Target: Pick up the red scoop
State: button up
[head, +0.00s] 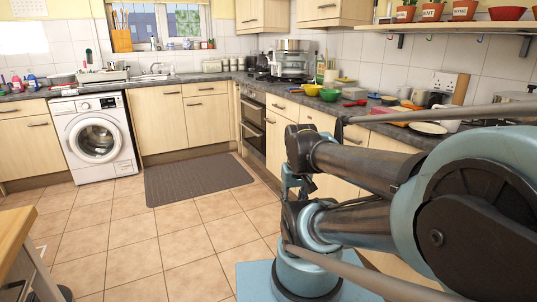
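A small red utensil (356,103) lies on the right-hand counter, just right of the green bowl; it looks like the red scoop, but it is too small to be sure. My arm fills the right and lower middle of the head view, well in front of that counter. The dark part at the arm's left end appears to be my gripper (292,180). Its fingers cannot be made out against the other links, and I see nothing held there. It is apart from the red utensil.
The right-hand counter (400,125) is crowded: a green bowl (329,95), a yellow bowl (312,90), a white plate (428,128) and mugs. Flowerpots and a red bowl (507,13) stand on the shelf above. The tiled floor left of me is open; a wooden table (14,232) edges in.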

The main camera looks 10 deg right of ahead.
aim_at(361, 102)
jog(key=z, duration=0.45)
jog(key=i, duration=0.8)
jog(key=z, duration=0.45)
